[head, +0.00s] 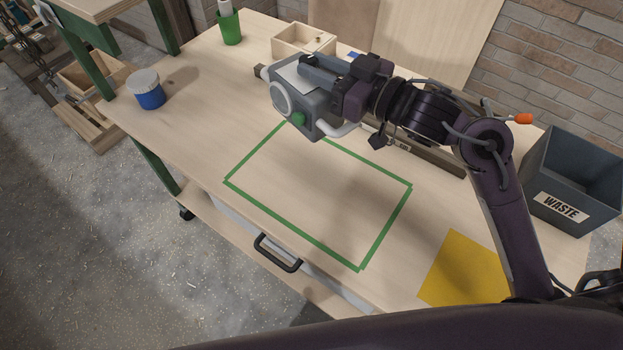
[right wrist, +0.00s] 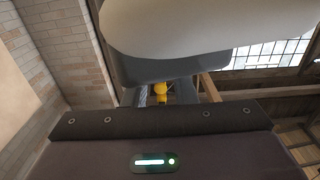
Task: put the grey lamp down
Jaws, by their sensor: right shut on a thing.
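The grey lamp (head: 315,122) is in my right gripper (head: 318,72), above the far edge of a green taped rectangle (head: 297,241) on the wooden workbench (head: 215,125). The lamp has a pale round face at its left, a green knob and a light curved handle. My right gripper is shut on it; the exact grip is partly hidden by the gripper itself. A faint shadow falls on the bench inside the rectangle. In the right wrist view a pale rounded part of the lamp (right wrist: 170,28) fills the top, close to the gripper. My left gripper is not in view.
The taped area is clear. A dark waste bin (head: 562,190) and a yellow sheet (head: 463,270) are at the right. A blue tin (head: 148,92), green cup (head: 230,28) and wooden box (head: 290,45) stand left and back. A long dark object (head: 440,160) lies behind the rectangle.

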